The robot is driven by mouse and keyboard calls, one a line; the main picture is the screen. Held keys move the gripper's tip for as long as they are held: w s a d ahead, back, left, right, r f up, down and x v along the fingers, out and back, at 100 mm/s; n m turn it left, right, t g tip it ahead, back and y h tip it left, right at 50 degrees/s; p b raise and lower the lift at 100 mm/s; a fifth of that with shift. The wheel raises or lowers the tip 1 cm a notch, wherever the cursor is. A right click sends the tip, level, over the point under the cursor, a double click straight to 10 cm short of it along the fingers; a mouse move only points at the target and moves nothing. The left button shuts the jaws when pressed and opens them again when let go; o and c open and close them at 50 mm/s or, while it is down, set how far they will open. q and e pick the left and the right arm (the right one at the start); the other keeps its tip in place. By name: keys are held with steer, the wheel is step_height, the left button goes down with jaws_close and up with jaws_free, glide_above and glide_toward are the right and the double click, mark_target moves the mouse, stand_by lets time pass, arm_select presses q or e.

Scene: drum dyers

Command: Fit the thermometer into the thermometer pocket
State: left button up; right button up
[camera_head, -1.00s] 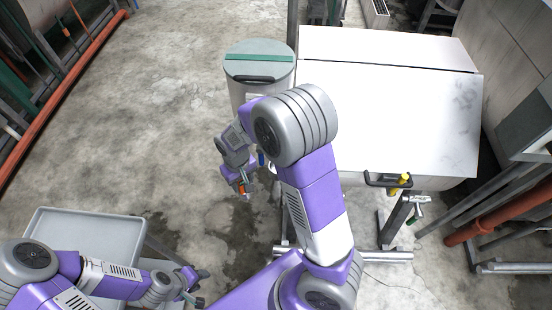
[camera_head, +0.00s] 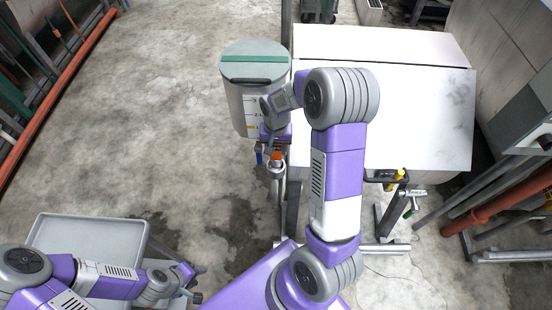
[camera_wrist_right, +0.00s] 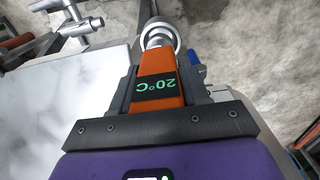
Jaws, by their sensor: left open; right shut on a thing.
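The thermometer is an orange block with a dark "20°C" display in the right wrist view (camera_wrist_right: 160,88). My right gripper (camera_wrist_right: 160,78) is shut on it, one finger on each side. In the head view the thermometer (camera_head: 277,156) is a small orange spot under my right gripper (camera_head: 275,148). A pale metal ring (camera_wrist_right: 162,33) on a metal pipe, apparently the thermometer pocket, lies straight beyond the thermometer's front end. It also shows in the head view (camera_head: 276,173). I cannot tell whether the probe is inside. My left gripper (camera_head: 196,284) is open and empty at lower left.
A blue lever (camera_wrist_right: 197,74) is close beside my right gripper. The large white drum housing (camera_head: 400,110) stands to the right, and a lidded grey cylinder (camera_head: 255,62) behind. A grey tray trolley (camera_head: 85,243) is at lower left.

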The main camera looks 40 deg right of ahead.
mark_target(276, 156)
steer(key=shift+w+f, duration=0.1)
steer(key=shift+f, duration=2.3)
steer(key=shift+f+b, duration=0.1)
steer(key=shift+b, duration=0.25)
steer(key=o, duration=1.2)
step_height(276, 156, up, 12)
steer(key=shift+r+p, duration=0.15)
steer(key=shift+p, duration=0.8)
